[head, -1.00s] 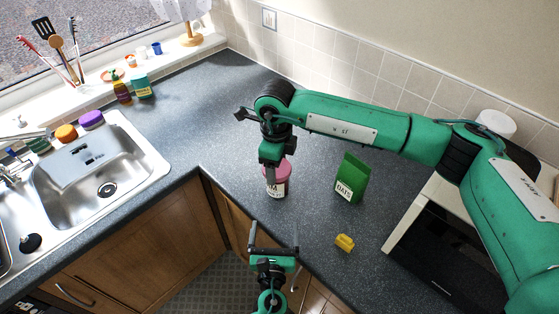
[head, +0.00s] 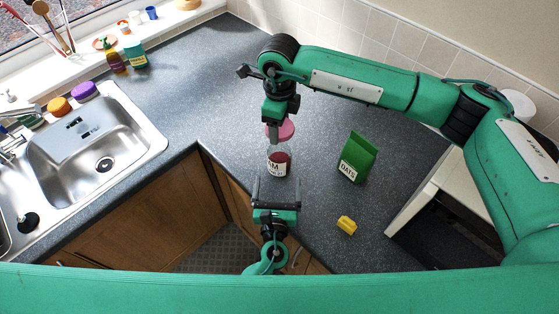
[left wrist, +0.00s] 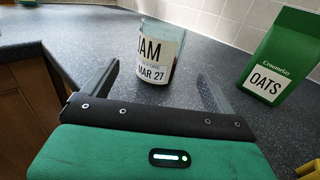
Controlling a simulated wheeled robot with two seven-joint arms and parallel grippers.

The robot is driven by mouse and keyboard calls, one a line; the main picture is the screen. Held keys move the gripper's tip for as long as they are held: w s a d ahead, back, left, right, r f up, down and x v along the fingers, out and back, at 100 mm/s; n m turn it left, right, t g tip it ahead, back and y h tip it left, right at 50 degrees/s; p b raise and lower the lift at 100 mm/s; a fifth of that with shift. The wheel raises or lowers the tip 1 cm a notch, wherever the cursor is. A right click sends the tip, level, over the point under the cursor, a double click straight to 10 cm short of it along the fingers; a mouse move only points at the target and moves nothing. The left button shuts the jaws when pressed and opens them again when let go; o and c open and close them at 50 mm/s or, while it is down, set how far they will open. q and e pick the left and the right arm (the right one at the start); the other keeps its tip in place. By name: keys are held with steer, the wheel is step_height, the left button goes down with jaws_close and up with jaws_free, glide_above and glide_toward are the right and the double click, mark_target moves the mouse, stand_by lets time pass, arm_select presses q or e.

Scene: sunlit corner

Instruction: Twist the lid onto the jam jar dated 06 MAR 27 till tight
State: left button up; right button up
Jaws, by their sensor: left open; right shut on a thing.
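The jam jar (head: 279,165) stands upright and open-topped on the grey worktop, with dark red contents. In the left wrist view its label on the jar (left wrist: 158,52) reads "JAM" and "MAR 27"; the day is not readable. My right gripper (head: 274,134) is shut on the pink lid (head: 286,130) and holds it above the jar, apart from it. My left gripper (head: 277,182) is open, just in front of the jar. In the left wrist view the jar stands beyond and between its two fingers, untouched.
A green oats packet (head: 357,157) stands right of the jar, with a small yellow object (head: 346,225) nearer the front. A white appliance (head: 430,190) is further right, the sink (head: 95,140) at left. The worktop behind the jar is clear.

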mark_target(280, 150)
arm_select(q)
steer(key=w, duration=1.1)
steer(key=shift+d, duration=0.35)
steer(key=c, duration=1.5)
steer(key=shift+o, duration=0.2)
arm_select(e)
steer(key=shift+f, duration=2.5)
steer(key=shift+f, duration=0.85)
steer(key=shift+f, duration=0.55)
